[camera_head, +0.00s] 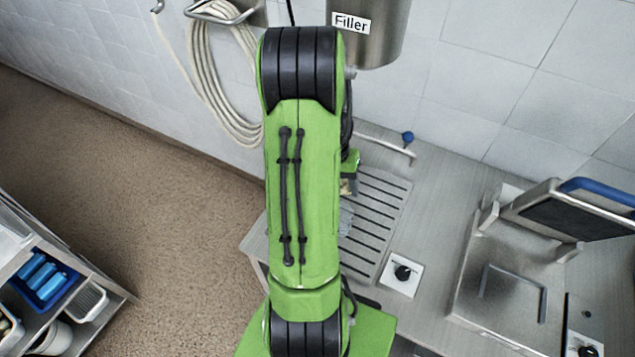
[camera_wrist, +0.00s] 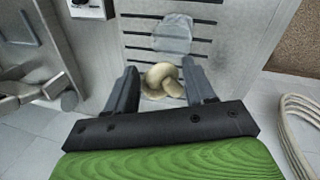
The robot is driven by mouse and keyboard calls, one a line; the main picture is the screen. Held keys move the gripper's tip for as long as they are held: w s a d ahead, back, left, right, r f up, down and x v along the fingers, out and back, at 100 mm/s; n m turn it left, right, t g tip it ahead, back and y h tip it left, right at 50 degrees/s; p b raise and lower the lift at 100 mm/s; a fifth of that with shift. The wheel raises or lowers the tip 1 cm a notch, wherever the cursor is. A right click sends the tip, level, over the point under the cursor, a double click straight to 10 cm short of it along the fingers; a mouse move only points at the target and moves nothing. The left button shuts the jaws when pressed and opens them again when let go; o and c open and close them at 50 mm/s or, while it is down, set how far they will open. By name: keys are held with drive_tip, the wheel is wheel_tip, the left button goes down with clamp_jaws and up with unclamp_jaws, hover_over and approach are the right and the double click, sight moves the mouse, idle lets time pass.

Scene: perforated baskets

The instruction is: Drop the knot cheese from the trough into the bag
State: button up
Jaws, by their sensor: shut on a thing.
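My gripper (camera_wrist: 159,68) is shut on the pale, twisted knot cheese (camera_wrist: 164,80), which sits between the two dark fingers in the wrist view. In the head view, my arm hides most of the gripper, and only a small bit of the cheese (camera_head: 346,187) shows beside it. A clear bag (camera_wrist: 173,34) lies on the slotted drain panel, just beyond the cheese in the wrist view. The bag's edge (camera_head: 346,219) also shows beside my arm in the head view. I cannot tell the height of the cheese above the panel. I cannot make out a trough.
The slotted panel (camera_head: 378,218) is set in a steel counter. A metal vessel labelled Filler (camera_head: 381,36) hangs above it. A machine with a raised lid (camera_head: 565,222) stands at right. A coiled hose (camera_head: 205,80) hangs on the wall. A cart (camera_head: 50,300) stands at lower left.

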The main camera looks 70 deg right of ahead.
drive_tip(key=shift+a+f, duration=0.1)
drive_tip(key=shift+a, duration=0.1)
drive_tip(key=b+x, duration=0.1)
drive_tip(key=x, duration=0.1)
drive_tip(key=b+x, duration=0.2)
drive_tip(key=w+b+x, duration=0.1)
drive_tip(key=b+x, duration=0.1)
drive_tip(key=shift+a+f, duration=0.15)
drive_tip(key=shift+a, duration=0.1)
drive_tip(key=shift+a+f+b, duration=0.15)
drive_tip(key=shift+b, duration=0.2)
drive_tip(key=o, duration=1.1)
drive_tip(key=shift+o, duration=0.4)
